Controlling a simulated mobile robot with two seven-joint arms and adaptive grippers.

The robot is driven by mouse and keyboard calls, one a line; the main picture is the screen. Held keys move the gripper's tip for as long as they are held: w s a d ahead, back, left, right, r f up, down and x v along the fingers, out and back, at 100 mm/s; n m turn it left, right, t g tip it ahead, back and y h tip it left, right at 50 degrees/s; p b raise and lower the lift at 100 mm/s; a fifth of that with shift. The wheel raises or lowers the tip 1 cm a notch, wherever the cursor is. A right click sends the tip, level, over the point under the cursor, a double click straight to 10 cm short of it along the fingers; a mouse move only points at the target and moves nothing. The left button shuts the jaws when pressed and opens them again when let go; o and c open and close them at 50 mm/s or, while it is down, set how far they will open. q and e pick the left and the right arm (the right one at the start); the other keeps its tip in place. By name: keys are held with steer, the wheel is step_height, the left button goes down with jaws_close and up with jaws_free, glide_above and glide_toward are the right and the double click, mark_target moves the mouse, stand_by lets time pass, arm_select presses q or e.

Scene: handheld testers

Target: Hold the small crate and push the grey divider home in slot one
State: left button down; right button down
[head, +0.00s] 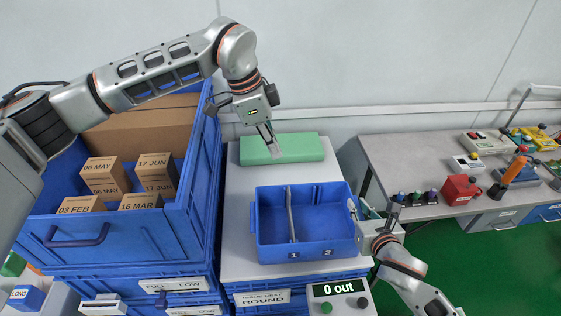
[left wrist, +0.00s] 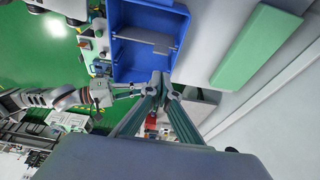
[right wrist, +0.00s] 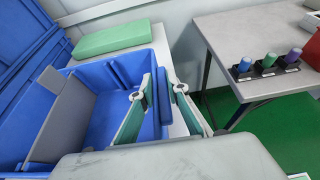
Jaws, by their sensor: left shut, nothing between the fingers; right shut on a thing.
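The small blue crate (head: 338,243) stands on the light worktop, its front marked 1 and 2. The grey divider (head: 291,215) stands across the crate in line with mark 1; I cannot tell how deep it sits. It also shows in the right wrist view (right wrist: 63,115), rising beside the crate's inside. My right gripper (head: 356,212) is shut on the crate's right wall, one finger on each side in the right wrist view (right wrist: 165,105). My left gripper (head: 274,150) is shut and empty, raised behind the crate near the green block; its fingertips show in the left wrist view (left wrist: 162,80).
A green block (head: 300,148) lies behind the crate. A large blue bin (head: 150,230) with several cardboard boxes stands at left. A grey bench (head: 410,160) with several testers stands at right, across a gap.

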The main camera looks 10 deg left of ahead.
arm_select(q)
steer(key=shift+v, duration=1)
arm_select(e)
steer(key=c, duration=1.9)
jaws_free()
